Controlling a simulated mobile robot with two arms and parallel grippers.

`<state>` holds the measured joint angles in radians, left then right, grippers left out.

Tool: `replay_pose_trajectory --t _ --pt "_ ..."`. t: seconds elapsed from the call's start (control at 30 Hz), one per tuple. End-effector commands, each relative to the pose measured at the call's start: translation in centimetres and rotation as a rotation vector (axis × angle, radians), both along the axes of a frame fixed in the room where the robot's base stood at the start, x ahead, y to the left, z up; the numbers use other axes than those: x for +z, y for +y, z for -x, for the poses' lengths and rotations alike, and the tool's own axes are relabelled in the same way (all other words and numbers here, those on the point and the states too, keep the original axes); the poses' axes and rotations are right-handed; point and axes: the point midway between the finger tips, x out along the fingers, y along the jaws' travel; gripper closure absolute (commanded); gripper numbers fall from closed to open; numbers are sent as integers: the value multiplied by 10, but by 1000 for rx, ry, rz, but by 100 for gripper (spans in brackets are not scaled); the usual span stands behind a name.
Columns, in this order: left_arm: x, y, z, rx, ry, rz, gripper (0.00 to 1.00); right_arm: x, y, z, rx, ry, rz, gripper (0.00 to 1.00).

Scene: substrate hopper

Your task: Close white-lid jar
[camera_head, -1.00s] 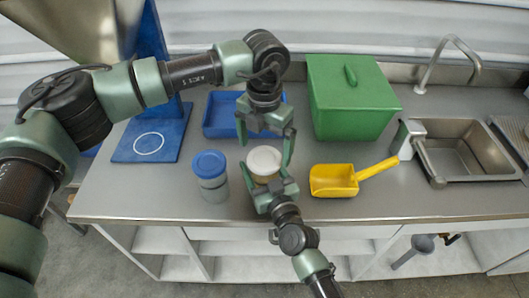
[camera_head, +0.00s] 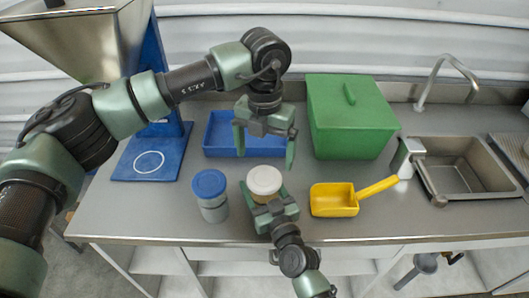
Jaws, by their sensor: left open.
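The white-lid jar (camera_head: 264,181) stands upright on the metal counter (camera_head: 330,226). Its white lid sits on top; I cannot tell how tightly it is seated. My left gripper (camera_head: 264,151) hangs above and behind the jar, fingers pointing down and spread wide, empty and apart from the lid. My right gripper (camera_head: 267,194) comes in from the front, low, with one finger on each side of the jar body, and appears shut on it. The fingers and palm hide much of the jar's lower body.
A blue-lid jar (camera_head: 210,187) stands left of the white-lid jar. A yellow scoop (camera_head: 334,199) lies to the right. Behind are a blue tray (camera_head: 222,134) and a green lidded box (camera_head: 350,120). The hopper's blue base (camera_head: 150,165) is at left, a sink (camera_head: 463,166) at right.

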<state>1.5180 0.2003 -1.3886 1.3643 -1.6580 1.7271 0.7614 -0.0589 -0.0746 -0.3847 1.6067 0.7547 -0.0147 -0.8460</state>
Motion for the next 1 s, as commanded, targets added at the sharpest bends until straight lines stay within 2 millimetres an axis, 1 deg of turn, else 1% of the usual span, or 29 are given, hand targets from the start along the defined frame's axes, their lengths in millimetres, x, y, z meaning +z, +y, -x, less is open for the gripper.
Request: replay_pose_trajectory --t 0.17,0.4,0.53,0.7,0.97,1.0 --pt "-19 0 1 -1 5 -2 5 0 0 0 0 0 0 100" --pt "-57 1 1 -2 3 -2 5 0 0 0 0 0 0 100" --pt "-71 0 1 -1 3 0 5 0 0 0 0 0 0 100" --pt "-79 0 0 -2 1 -1 5 0 0 0 0 0 0 100" --pt "-79 0 0 -2 0 0 5 0 0 0 0 0 0 100" --pt "-79 0 0 -2 1 0 17 0 0 0 0 0 0 100"
